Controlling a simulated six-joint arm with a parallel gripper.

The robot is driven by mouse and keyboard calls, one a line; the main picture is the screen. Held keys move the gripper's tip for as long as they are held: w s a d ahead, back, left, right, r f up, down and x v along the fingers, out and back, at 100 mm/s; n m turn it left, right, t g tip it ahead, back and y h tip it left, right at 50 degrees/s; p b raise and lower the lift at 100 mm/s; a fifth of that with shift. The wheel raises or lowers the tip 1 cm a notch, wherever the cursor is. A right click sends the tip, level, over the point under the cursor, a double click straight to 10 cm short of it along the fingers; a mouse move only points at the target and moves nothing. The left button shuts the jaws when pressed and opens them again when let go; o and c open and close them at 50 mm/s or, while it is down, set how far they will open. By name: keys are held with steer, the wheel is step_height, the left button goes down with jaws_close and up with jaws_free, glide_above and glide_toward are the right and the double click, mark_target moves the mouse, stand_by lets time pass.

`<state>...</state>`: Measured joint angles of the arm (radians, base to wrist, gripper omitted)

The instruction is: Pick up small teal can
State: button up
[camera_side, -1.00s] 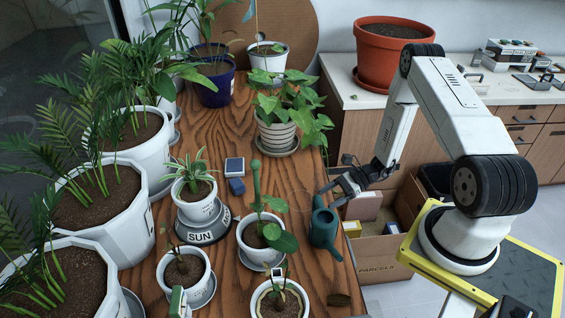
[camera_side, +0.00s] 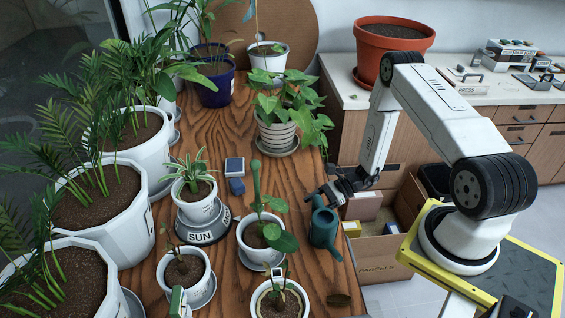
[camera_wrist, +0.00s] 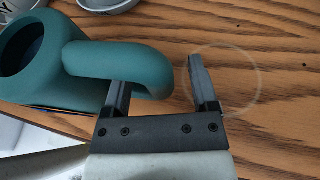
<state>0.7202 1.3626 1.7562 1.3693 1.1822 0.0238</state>
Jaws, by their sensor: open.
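The small teal watering can (camera_side: 324,228) stands on the wooden table near its right edge in the side view. In the wrist view the teal can (camera_wrist: 28,62) fills the upper left, its round opening at the left and its thick curved handle reaching right. My gripper (camera_side: 318,193) is at the can's upper side in the side view. In the wrist view my gripper (camera_wrist: 157,80) is open, with the end of the handle between its two fingers. One finger is partly hidden by the handle; the other stands clear to the right. I cannot tell whether either touches it.
Potted plants crowd the table, including a small pot (camera_side: 262,242) left of the can. Open cardboard boxes (camera_side: 385,250) stand on the floor right of the table. The wood (camera_side: 295,175) behind the can is mostly clear.

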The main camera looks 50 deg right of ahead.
jaws_close()
steer(key=shift+r, duration=0.25)
steer(key=shift+r, duration=4.8)
steer(key=shift+w, duration=0.15)
